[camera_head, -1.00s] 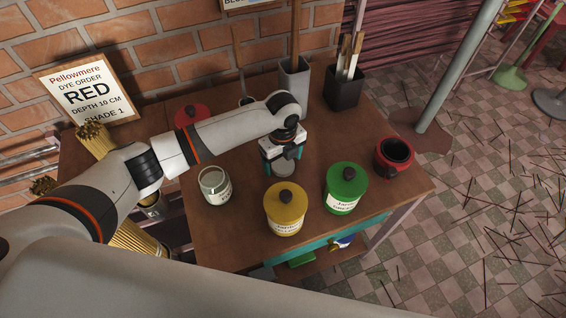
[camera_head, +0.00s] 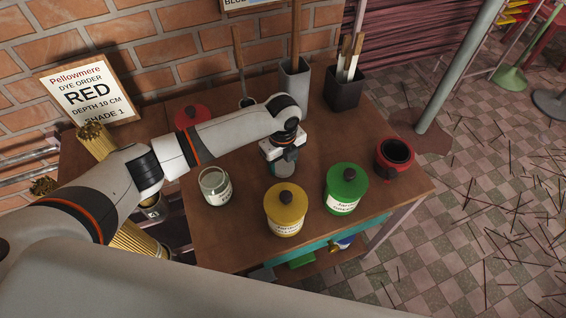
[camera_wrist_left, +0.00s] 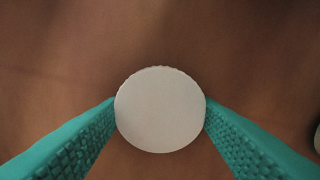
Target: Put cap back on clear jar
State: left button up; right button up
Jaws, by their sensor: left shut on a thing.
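The clear jar (camera_head: 215,186) stands open on the brown table with a pale label on its front. My left gripper (camera_head: 282,168) points down to the right of the jar, behind the yellow jar. It is shut on the cap, a round pale disc (camera_wrist_left: 160,109) between the teal fingertips in the left wrist view. In the head view the fingers mostly hide the cap. I cannot tell whether the cap touches the table. My right gripper is not in view.
A yellow lidded jar (camera_head: 285,212) and a green lidded jar (camera_head: 345,190) stand in front of the gripper. A red pot (camera_head: 394,157) is at the right edge of the table (camera_head: 330,135). A red lid (camera_head: 192,113), a grey holder (camera_head: 294,82) and a dark holder (camera_head: 343,92) stand behind.

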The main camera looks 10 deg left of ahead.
pick_arm(q)
notch_tip(320, 180, up, 10)
dwell(0.5)
notch_tip(320, 180, up, 7)
jog(key=n+p, duration=0.3)
jog(key=n, duration=0.4)
send_over(283, 165)
jog(key=s+a, duration=0.3)
jog(key=s+a+n+b, duration=0.1)
jog(key=s+n, duration=0.4)
jog(key=n, duration=0.5)
jog(key=s+a+n+b, duration=0.2)
jog(key=s+a+n, duration=0.2)
jog(key=n, duration=0.5)
jog(key=shift+s+a+n, duration=0.25)
jog(key=shift+s+n, duration=0.15)
jog(key=shift+s, duration=0.5)
